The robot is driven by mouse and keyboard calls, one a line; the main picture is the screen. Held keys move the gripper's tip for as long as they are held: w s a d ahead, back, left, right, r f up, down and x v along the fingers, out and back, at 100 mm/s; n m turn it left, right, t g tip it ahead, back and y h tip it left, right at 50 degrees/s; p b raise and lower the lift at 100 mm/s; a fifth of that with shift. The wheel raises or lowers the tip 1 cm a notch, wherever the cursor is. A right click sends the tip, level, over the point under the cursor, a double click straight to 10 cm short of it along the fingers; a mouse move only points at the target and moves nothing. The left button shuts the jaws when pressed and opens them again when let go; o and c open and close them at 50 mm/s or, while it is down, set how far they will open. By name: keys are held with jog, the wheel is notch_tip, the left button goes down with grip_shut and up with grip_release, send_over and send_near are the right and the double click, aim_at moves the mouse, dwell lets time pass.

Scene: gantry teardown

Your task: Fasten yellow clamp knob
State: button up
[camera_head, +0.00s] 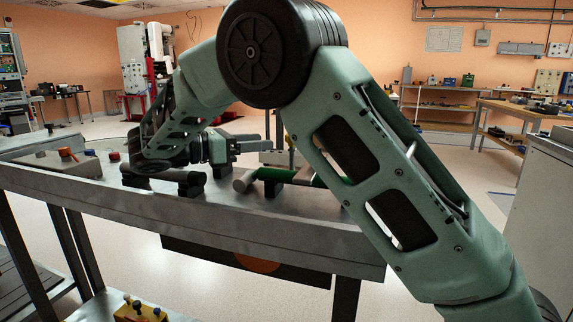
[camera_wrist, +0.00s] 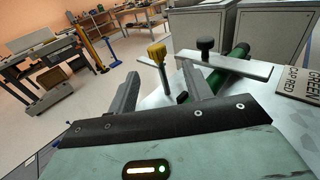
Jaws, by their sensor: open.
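The yellow clamp knob (camera_wrist: 157,52) stands on top of a metal stem in the wrist view, tilted in that picture, with a pale clamp bar (camera_wrist: 148,62) at its side. My gripper (camera_wrist: 158,72) is open, with one finger on each side of the knob's stem and the knob beyond the fingertips. I see no contact between fingers and stem. In the head view my gripper (camera_head: 262,145) points right above the workbench (camera_head: 220,208); my arm hides most of the area beyond it, and I cannot make out the knob there.
A black knob (camera_wrist: 205,45) stands on another pale clamp bar (camera_wrist: 240,67) above a green cylinder (camera_wrist: 229,74). A lettered sign (camera_wrist: 299,83) is at the right.

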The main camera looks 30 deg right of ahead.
aim_at(292, 149)
jog(key=d+b, duration=0.4)
jog(key=d, duration=0.7)
jog(key=shift+s+d, duration=0.25)
jog(key=shift+s, duration=0.1)
jog(key=c, duration=1)
